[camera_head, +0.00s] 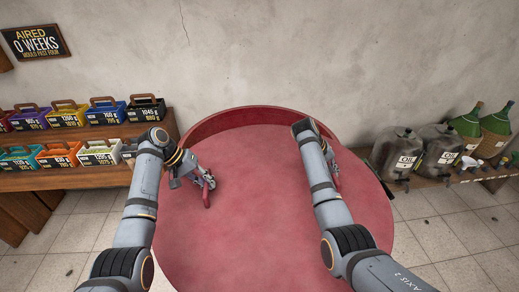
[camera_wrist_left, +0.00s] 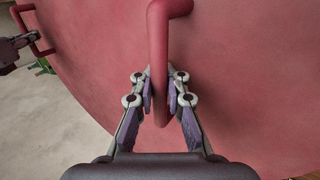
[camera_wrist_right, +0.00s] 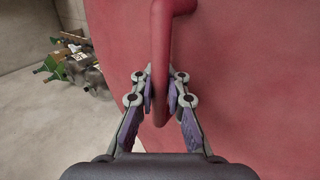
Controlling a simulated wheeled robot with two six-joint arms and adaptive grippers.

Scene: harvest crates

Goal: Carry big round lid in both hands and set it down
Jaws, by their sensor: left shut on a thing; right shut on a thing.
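The big round red lid (camera_head: 262,220) fills the middle of the head view. My left gripper (camera_head: 208,188) is shut on a red handle (camera_wrist_left: 160,50) of the lid; the bar runs between its fingers in the left wrist view. My right gripper (camera_head: 334,173) is shut on the opposite handle (camera_wrist_right: 161,50), seen in the right wrist view. My forearm partly hides that grip in the head view. A curved red band (camera_head: 235,117) stands along the far edge. What is under the lid is hidden, so I cannot tell whether it rests on anything.
A wooden shelf (camera_head: 85,180) with several coloured labelled boxes stands at the left. At the right, grey cans (camera_head: 440,150) and green bottles (camera_head: 467,122) stand on a low shelf. A plaster wall (camera_head: 290,50) is behind the lid. Tiled floor (camera_head: 440,235) shows on both sides.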

